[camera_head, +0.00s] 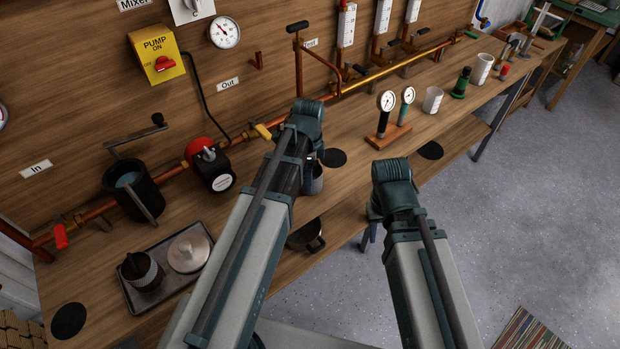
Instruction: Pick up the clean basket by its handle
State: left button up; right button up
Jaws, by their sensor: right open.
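I cannot make out for sure which thing is the clean basket. A dark round container (142,271) with a dark knob or handle on top stands on the metal tray (165,308) at the lower left, beside a silver lid (189,252). A black pan-like thing (306,238) with a handle shows low between my arms, partly hidden. My right gripper (369,236) is open, mostly behind its own arm, beyond the bench's front edge and well right of the tray.
A yellow pump box (155,53) is on the wall. Two gauges (387,100) (408,95) and a white cup (432,99) stand right on the bench. Open floor (540,200) lies right.

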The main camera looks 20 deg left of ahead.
pick_arm(q)
jog(key=shift+r+p, duration=1.1)
dwell(0.8)
jog(key=shift+r+p, duration=0.9)
jog(key=shift+p, duration=0.05)
jog(key=shift+r, duration=0.1)
notch_tip(320, 180, up, 3)
jog(key=p, duration=0.3)
